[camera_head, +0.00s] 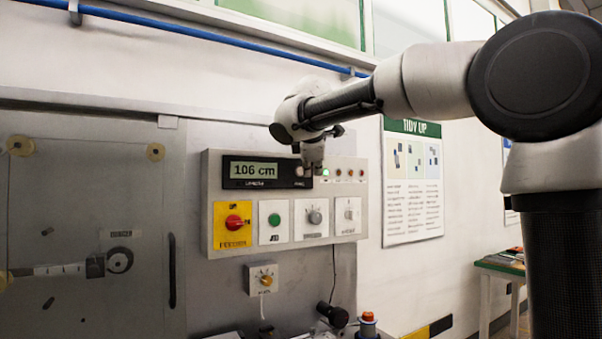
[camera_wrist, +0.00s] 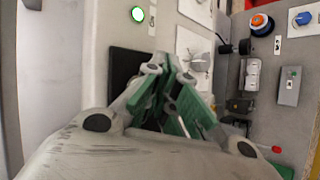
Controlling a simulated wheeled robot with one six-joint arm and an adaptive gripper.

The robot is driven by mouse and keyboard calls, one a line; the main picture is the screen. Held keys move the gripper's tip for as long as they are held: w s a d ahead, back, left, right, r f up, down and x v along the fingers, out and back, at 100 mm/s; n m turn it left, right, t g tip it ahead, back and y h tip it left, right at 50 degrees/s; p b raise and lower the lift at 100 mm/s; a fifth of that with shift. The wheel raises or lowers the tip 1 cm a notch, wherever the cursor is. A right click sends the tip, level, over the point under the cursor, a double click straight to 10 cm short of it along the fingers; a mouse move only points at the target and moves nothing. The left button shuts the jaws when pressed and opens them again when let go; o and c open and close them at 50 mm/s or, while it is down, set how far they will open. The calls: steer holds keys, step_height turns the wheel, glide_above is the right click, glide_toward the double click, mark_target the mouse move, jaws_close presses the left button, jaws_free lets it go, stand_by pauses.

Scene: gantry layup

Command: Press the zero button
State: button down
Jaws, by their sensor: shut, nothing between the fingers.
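The control panel (camera_head: 284,247) on the wall carries a length display (camera_head: 254,170) reading 106 cm. A small pale round button (camera_head: 300,172) sits at the display's right end, above a label too small to read surely; it looks like the zero button. My gripper (camera_head: 314,168) is shut and empty, its tips at the panel beside this button, partly covering that spot. I cannot tell whether they touch it. In the wrist view the shut green-padded fingers (camera_wrist: 172,62) point at the panel by the dark display (camera_wrist: 125,68); the button is hidden there.
A lit green lamp (camera_head: 326,172) and dim lamps lie just right of the fingertips. Below are a red knob on yellow (camera_head: 234,222), a green button (camera_head: 274,220), a grey knob (camera_head: 314,217) and a switch (camera_head: 348,214). A blue pipe (camera_head: 220,38) runs above.

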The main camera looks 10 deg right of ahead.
steer(key=shift+w, duration=0.1)
steer(key=shift+w+a, duration=0.15)
steer(key=shift+w, duration=0.15)
steer(key=shift+w+a, duration=0.15)
steer(key=shift+w, duration=0.3)
stand_by(0.8)
steer(key=shift+s, duration=0.15)
steer(key=shift+s+d, duration=0.3)
steer(key=shift+s, duration=0.4)
steer(key=shift+s, duration=0.1)
steer(key=s, duration=0.1)
steer(key=s+d, duration=0.1)
steer(key=s, duration=0.2)
steer(key=shift+s+d, duration=0.25)
steer(key=shift+s, duration=0.05)
stand_by(0.6)
